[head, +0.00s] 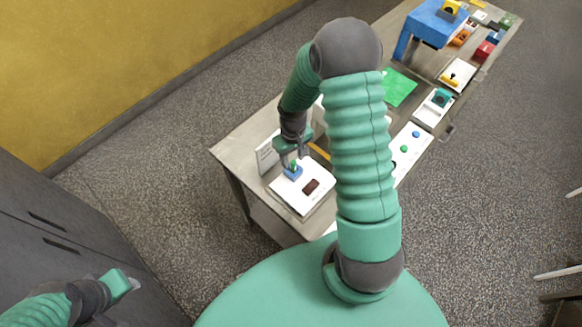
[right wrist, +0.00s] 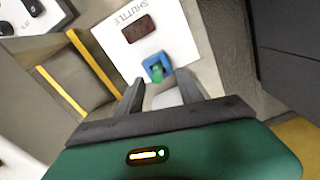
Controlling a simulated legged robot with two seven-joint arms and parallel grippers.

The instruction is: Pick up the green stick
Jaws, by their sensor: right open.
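The green stick (right wrist: 157,73) stands in a small blue holder (right wrist: 154,61) on a white board (right wrist: 178,32) marked SHUTTLE. In the head view the blue holder (head: 293,173) sits at the near end of the table, with the stick's green just visible at my right gripper (head: 291,160). In the right wrist view my right gripper's two fingers (right wrist: 160,88) are apart and empty, with the stick just beyond the gap between their tips. My left gripper (head: 120,284) is at the lower left, far from the table; its jaws are not clear.
A dark brown block (right wrist: 138,29) lies on the same board beside the holder. A white upright sign (head: 266,155) stands close to my right gripper. A green sheet (head: 398,88) and a blue stand (head: 432,24) are farther along the table. My right arm hides part of the table.

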